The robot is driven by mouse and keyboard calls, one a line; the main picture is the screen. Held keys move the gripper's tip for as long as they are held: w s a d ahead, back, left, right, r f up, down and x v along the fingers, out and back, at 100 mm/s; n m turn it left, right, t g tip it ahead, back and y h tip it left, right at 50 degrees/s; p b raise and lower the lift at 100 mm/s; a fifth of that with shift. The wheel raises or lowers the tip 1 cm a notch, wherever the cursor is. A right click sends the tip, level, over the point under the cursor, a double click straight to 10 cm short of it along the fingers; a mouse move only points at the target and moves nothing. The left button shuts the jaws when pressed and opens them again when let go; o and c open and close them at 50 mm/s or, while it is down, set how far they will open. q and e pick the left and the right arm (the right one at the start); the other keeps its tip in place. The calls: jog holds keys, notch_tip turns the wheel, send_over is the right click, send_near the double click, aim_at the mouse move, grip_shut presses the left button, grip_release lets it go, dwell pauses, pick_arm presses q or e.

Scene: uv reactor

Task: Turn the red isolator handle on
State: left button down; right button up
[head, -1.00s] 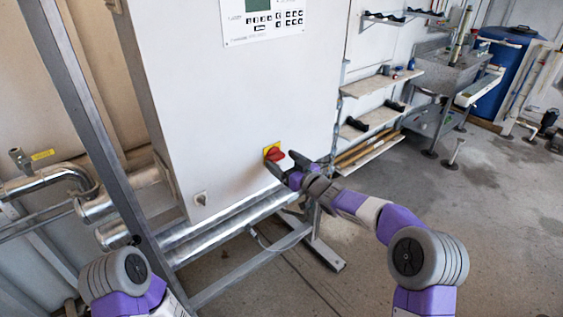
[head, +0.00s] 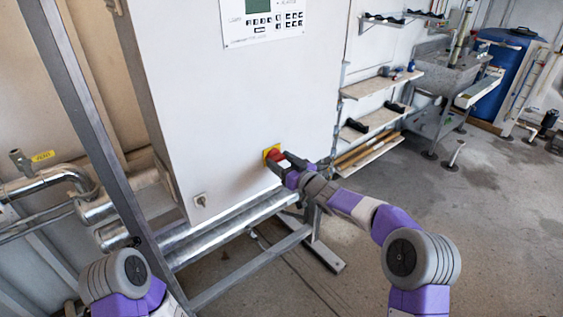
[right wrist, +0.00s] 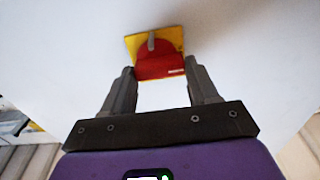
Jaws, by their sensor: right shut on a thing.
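The red isolator handle (right wrist: 160,62) sits on a yellow square plate (right wrist: 133,42) on the white cabinet front. In the head view the red handle (head: 275,155) is low on the cabinet, partly hidden by my right gripper (head: 281,164). In the right wrist view the fingers of my right gripper (right wrist: 160,80) stand on either side of the handle and are shut on it. A grey bar shows at the middle of the handle, towards the plate's top. My left gripper is not in view; only part of the left arm shows at the lower left.
The white cabinet (head: 230,100) has a keypad panel (head: 262,20) above and a small lock (head: 201,200) below left. Steel pipes (head: 225,225) and a grey frame (head: 250,268) run beneath it.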

jog(key=shift+d+r+m+p, duration=0.1)
jog(key=shift+r+m+p, duration=0.1)
jog(key=shift+m+p, duration=1.8)
jog(key=m+p, duration=0.1)
jog(key=p, duration=0.1)
jog(key=shift+p, duration=0.35)
jog(key=shift+f+m+p, duration=0.15)
jog(key=shift+m+p, duration=0.4)
jog(key=shift+m, duration=0.35)
jog(key=o, duration=1.1)
jog(key=shift+c, duration=0.2)
jog(key=v, duration=0.7)
jog(key=shift+s+d+p, duration=0.2)
jog(key=shift+p, duration=0.1)
